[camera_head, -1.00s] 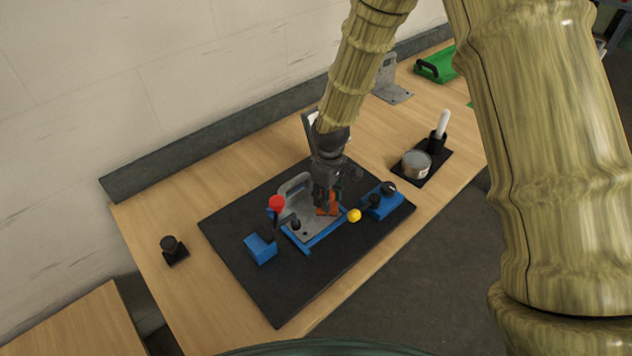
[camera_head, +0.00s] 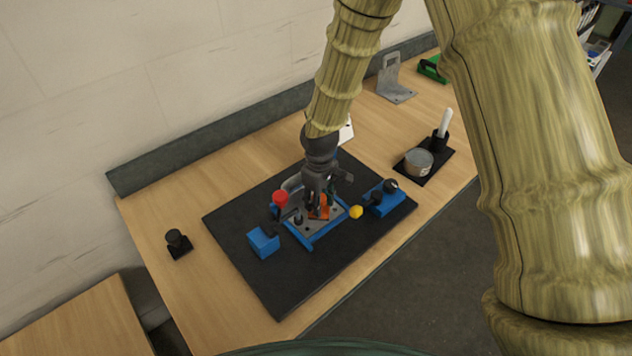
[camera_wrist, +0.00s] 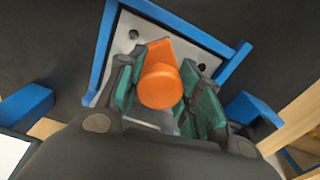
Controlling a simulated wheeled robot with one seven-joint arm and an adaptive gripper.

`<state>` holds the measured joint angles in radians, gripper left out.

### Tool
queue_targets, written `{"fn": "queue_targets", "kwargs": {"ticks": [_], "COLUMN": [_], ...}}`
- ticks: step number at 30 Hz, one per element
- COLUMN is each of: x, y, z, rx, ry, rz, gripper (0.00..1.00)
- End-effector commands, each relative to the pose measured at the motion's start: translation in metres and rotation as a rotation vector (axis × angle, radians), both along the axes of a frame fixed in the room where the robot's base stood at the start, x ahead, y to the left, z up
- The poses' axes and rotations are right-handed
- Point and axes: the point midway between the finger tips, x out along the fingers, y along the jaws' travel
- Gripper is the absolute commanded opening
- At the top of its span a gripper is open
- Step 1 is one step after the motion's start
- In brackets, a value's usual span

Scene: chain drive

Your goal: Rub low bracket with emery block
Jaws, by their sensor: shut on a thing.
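The low bracket (camera_head: 300,224) is a grey metal plate with holes, lying in a blue frame on the black mat. In the wrist view its plate (camera_wrist: 192,55) shows holes on both sides of the orange block. The emery block (camera_head: 324,210) is orange, with a round knob on top; it also shows in the wrist view (camera_wrist: 160,84). My gripper (camera_head: 316,204) is shut on it, with a green-padded finger on each side. The block is over the bracket plate; whether its underside touches the plate is hidden.
A tin (camera_head: 418,161) and a white-handled tool (camera_head: 443,122) stand right. A taller bracket (camera_head: 391,80) and a green object (camera_head: 432,68) are behind.

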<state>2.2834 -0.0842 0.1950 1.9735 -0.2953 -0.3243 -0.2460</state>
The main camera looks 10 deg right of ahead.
Motion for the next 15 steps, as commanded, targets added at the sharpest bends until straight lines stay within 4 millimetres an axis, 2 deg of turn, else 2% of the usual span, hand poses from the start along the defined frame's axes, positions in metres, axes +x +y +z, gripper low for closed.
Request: {"fn": "queue_targets", "kwargs": {"ticks": [2,4,6,15], "x": [-0.001,0.0,0.0,-0.001], "y": [0.006,0.003,0.003,0.001], "z": [0.002,0.012,0.031,0.056], "rx": [0.0,0.001,0.002,0.001], "ry": [0.0,-0.002,-0.005,-0.001], "rz": [0.0,-0.003,-0.003,-0.004], "gripper": [0.0,0.0,0.0,0.0]}}
